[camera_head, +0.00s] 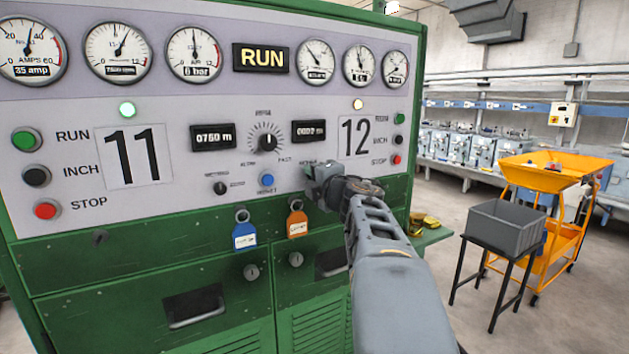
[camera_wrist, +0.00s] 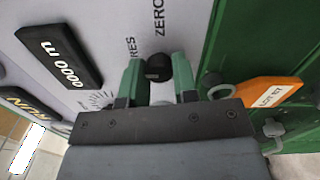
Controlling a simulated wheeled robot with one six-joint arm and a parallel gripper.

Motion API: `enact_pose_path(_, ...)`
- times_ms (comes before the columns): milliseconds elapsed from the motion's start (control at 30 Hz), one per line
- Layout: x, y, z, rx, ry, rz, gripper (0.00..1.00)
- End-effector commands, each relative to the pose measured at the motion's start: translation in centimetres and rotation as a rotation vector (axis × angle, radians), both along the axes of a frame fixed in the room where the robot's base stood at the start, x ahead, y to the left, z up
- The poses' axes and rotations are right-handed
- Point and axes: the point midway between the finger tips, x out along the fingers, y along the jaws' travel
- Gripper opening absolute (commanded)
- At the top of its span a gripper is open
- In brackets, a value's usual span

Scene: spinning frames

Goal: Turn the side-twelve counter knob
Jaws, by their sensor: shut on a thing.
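The side-twelve counter (camera_head: 310,130) sits left of the big 12 plate (camera_head: 356,139) on the grey panel. In the wrist view the counter (camera_wrist: 59,50) appears upside down and reads 0000 m. Below it is a small black knob (camera_wrist: 156,67), beside the lettering ZERO. My gripper (camera_wrist: 157,77) has its green fingers on either side of this knob and is shut on it. In the head view my gripper (camera_head: 312,178) is against the panel and hides the knob.
The side-eleven counter (camera_head: 213,136), its knob (camera_head: 221,188) and a blue button (camera_head: 267,180) lie left of my gripper. Blue (camera_head: 245,236) and orange (camera_head: 297,223) tags hang below. A grey bin (camera_head: 505,224) on a stand and a yellow trolley (camera_head: 546,179) stand at right.

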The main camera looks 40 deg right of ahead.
Motion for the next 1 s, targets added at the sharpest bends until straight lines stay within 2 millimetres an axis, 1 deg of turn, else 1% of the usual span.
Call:
enact_pose_path(200,0.0,-0.01,-0.03,-0.037,0.005,0.0,0.04)
enact_pose_path(633,0.01,0.01,0.01,-0.043,0.006,0.0,0.04)
enact_pose_path(667,0.01,0.01,0.01,-0.042,0.006,0.0,0.29)
enact_pose_path(900,0.0,0.02,0.01,-0.041,0.006,0.0,0.52)
enact_pose_path(1000,0.0,0.02,0.01,-0.041,0.006,0.0,0.53)
